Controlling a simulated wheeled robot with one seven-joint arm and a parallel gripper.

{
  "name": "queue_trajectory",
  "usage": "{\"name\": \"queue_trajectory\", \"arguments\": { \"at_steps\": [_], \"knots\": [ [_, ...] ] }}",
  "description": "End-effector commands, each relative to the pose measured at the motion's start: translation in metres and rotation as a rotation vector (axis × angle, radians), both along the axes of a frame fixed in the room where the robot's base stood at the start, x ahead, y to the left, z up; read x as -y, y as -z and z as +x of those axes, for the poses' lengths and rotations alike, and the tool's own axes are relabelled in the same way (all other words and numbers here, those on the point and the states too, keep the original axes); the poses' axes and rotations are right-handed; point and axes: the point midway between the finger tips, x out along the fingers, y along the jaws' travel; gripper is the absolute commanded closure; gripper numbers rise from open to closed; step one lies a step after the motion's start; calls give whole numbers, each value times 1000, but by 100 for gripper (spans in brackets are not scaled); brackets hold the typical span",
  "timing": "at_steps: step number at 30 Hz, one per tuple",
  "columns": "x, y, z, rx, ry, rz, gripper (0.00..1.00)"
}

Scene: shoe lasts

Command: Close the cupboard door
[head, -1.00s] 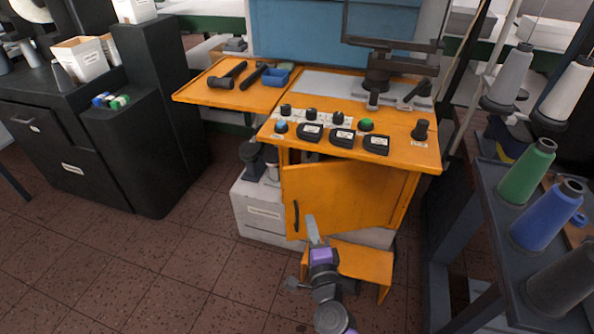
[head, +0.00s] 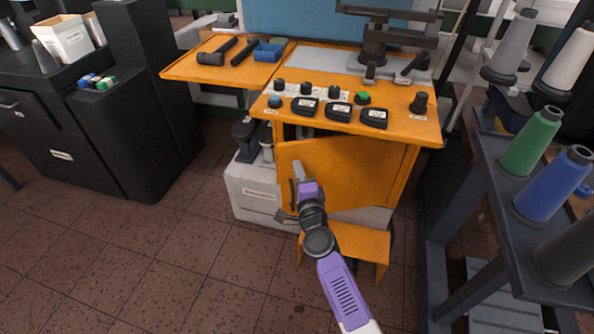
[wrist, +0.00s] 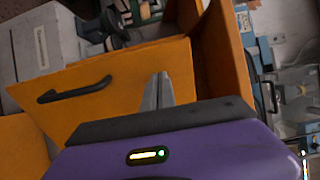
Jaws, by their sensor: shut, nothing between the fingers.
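The orange cupboard door (head: 345,172) hangs under the orange workbench top and stands partly open, with a gap at its left edge. It fills the middle of the wrist view (wrist: 120,80), with its black handle (wrist: 75,90) to the left of the fingers. My gripper (head: 297,170) is shut and empty in front of the door's left part, close to the handle. The fingertips (wrist: 164,78) point at the door face. I cannot tell whether they touch it.
An orange step (head: 350,243) stands below the door. A white cabinet (head: 250,190) is to its left. A dark rack with thread cones (head: 533,140) stands at the right, and a black cabinet (head: 130,140) at the left. Tiled floor between is clear.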

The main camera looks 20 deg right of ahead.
Motion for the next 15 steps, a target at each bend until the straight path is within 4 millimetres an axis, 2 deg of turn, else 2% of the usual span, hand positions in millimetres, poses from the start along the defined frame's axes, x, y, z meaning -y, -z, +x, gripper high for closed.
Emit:
{"name": "queue_trajectory", "arguments": {
  "at_steps": [6,15],
  "knots": [
    [3,1,13,0,1,1,100],
    [3,0,14,0,0,0,100]
  ]
}}
